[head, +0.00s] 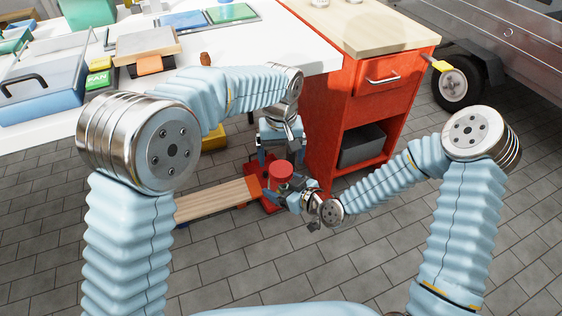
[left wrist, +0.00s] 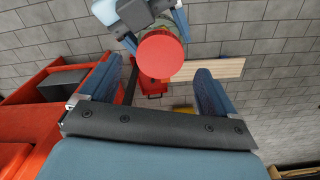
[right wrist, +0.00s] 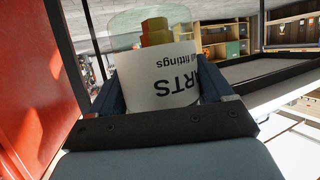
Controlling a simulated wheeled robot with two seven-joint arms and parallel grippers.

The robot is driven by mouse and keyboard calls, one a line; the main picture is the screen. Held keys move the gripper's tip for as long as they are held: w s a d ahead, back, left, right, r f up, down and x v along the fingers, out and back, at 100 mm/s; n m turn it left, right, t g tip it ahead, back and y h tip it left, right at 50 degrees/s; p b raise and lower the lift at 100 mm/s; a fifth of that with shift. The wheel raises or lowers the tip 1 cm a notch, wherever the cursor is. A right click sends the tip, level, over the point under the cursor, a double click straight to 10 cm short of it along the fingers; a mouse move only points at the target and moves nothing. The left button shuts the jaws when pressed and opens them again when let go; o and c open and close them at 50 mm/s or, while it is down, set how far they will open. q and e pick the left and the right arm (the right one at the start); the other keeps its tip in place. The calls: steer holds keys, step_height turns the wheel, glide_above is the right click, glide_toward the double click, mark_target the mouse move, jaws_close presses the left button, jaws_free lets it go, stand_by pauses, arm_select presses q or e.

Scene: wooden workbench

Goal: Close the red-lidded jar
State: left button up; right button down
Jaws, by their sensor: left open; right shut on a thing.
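The jar's round red lid (head: 281,171) shows in the head view, just above my right gripper (head: 292,198). In the left wrist view the lid (left wrist: 160,53) appears face-on; whether it sits fully down on the jar cannot be told. The clear jar (right wrist: 155,85) has a white label with upside-down lettering and yellow and red pieces inside. My right gripper's fingers are shut on the jar's sides. My left gripper (head: 280,154) is open and empty above the lid, its fingers apart and not touching it.
A red cabinet (head: 320,120) with a wooden top stands to the right, close to both grippers. A white table (head: 55,133) with a blue toolbox (head: 35,93) and other items is at the left. A wooden plank (head: 215,200) lies low beyond the jar, above the paved floor.

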mark_target(281, 168)
arm_select(q)
steer(key=shift+r, duration=0.2)
steer(key=shift+r, duration=0.1)
steer(key=shift+c, duration=0.3)
steer(key=shift+d+r, duration=0.1)
steer(key=shift+r, duration=0.2)
steer(key=shift+r+m, duration=0.7)
steer(key=shift+r, duration=0.7)
steer(key=shift+f, duration=0.1)
steer(key=shift+f, duration=3.95)
steer(key=shift+c, duration=0.3)
